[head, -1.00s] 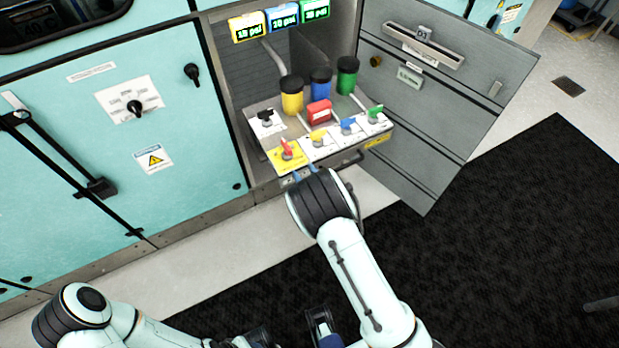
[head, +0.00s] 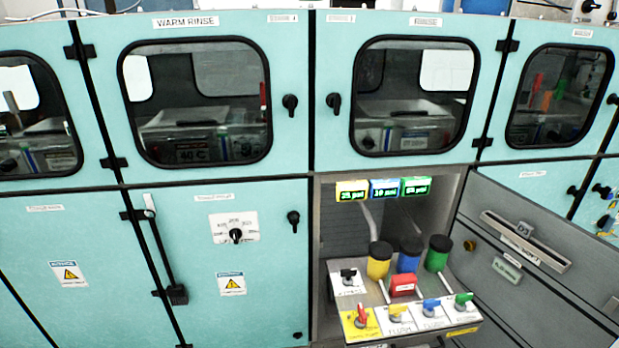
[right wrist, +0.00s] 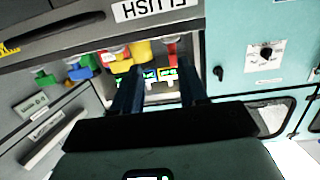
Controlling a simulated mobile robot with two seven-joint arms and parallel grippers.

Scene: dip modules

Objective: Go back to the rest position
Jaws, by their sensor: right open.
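My right gripper (right wrist: 158,82) shows only in the right wrist view. Its two dark blue fingers are spread apart with nothing seen between them. Beyond them is the open cabinet bay with its valves and displays, seen upside down and apart from the fingers as far as I can tell. In the head view neither arm is visible. My left gripper is in no current view.
The open bay holds a pull-out panel (head: 343,283) with a red-handled valve (head: 361,315), yellow, blue and green levers, and yellow (head: 379,266), blue and green canisters. An open grey door (head: 540,265) juts out at right. Teal cabinets with windows (head: 195,100) stand above.

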